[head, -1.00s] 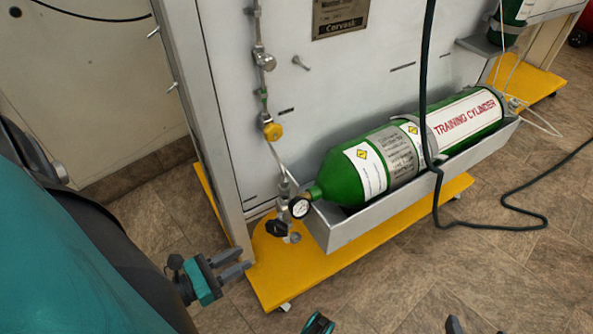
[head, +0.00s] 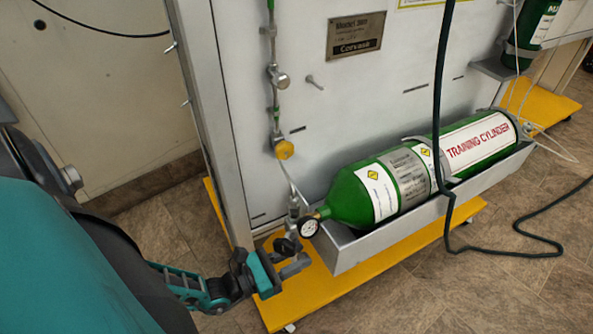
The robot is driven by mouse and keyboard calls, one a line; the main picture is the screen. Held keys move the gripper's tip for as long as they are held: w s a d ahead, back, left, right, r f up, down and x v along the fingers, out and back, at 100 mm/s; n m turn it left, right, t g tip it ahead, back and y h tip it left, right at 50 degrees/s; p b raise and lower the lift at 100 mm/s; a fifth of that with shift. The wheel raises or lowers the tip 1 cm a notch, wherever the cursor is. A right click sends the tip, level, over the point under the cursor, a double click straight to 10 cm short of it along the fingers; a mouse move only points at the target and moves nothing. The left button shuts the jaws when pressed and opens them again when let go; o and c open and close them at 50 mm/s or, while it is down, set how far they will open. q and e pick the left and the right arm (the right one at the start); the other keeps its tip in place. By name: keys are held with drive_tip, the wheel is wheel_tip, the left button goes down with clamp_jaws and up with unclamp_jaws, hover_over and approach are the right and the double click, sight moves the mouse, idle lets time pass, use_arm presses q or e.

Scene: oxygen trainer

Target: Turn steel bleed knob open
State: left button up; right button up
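The green training cylinder (head: 348,201) lies in a grey tray, with a round pressure gauge (head: 309,228) at its neck. A black knob (head: 287,245) sits just below and left of the gauge. My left gripper (head: 300,264) reaches in from the left, its grey fingers over the low fittings below the black knob. The fingers look slightly apart. The steel bleed knob cannot be picked out clearly; the fingers cover its spot, and contact cannot be told. My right gripper is not in view.
A yellow ball-like knob (head: 284,149) and a steel valve (head: 279,80) sit higher on the pipe. A grey upright post (head: 215,130) stands left of the pipe. A dark hose (head: 440,130) hangs before the cylinder. The yellow base (head: 345,290) lies below.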

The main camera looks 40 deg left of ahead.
use_arm(q)
drive_tip(key=shift+w, duration=0.2)
clamp_jaws()
drive_tip(key=shift+f, duration=0.1)
drive_tip(key=shift+s+f+t+h, duration=0.15)
drive_tip(key=shift+t+h, duration=0.15)
drive_tip(key=shift+t, duration=0.5)
drive_tip(key=shift+f+t+h, duration=0.15)
drive_tip(key=shift+t+h, duration=0.15)
drive_tip(key=shift+t, duration=0.9)
drive_tip(key=shift+s, duration=0.1)
